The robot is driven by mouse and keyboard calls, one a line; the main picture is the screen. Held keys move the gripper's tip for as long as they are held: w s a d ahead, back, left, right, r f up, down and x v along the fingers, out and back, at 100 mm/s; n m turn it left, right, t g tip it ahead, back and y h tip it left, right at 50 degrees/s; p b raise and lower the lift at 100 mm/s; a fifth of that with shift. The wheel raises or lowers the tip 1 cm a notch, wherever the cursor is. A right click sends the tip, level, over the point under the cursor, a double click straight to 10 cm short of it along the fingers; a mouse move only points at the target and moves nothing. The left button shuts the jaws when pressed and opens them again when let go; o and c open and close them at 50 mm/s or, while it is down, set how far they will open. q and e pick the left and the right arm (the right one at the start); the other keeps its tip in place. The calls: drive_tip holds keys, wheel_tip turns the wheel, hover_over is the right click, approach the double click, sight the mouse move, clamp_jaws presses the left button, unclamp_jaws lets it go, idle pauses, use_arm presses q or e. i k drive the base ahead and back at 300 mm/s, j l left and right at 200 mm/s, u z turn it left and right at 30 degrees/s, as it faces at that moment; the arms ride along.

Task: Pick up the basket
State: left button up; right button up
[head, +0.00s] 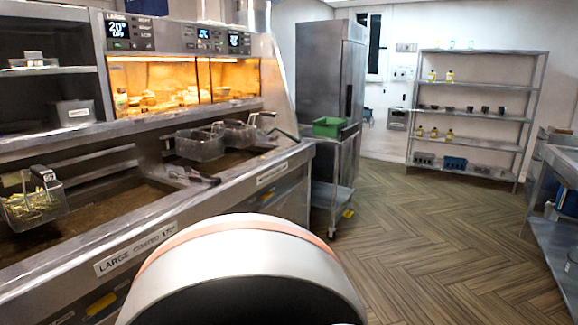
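A wire basket (33,207) with yellow fries in it hangs at the left edge of the head view, over the brown fryer vat; its left side reaches close to the picture's edge. Two more wire baskets stand farther back on the fryer range: a nearer one (199,146) and one beside it on the right (241,134). Which basket the task means cannot be told. Neither of my grippers is in view. A large white rounded part of mine fills the bottom middle and hides part of the range front and floor.
The fryer range (225,205) runs along the left, under a lit warming cabinet (160,85). A green bin (328,127) sits on a metal cart by a tall steel cabinet (327,70). A shelf rack (475,98) stands at the back. The wooden floor (430,235) is clear at right.

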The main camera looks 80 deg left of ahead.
sight(35, 197)
drive_tip(key=u, duration=4.15)
drive_tip(key=i+l+u, duration=0.1)
drive_tip(key=l, duration=0.25)
drive_tip(key=i+l, duration=0.3)
drive_tip(key=i+l+u, duration=0.15)
drive_tip(key=l, duration=0.25)
drive_tip(key=i+l+u, duration=0.1)
drive_tip(key=i+l, duration=0.15)
drive_tip(key=l, duration=0.15)
drive_tip(key=i+l, duration=0.2)
drive_tip(key=l, duration=0.2)
drive_tip(key=i+l+u, duration=0.15)
drive_tip(key=l, duration=0.25)
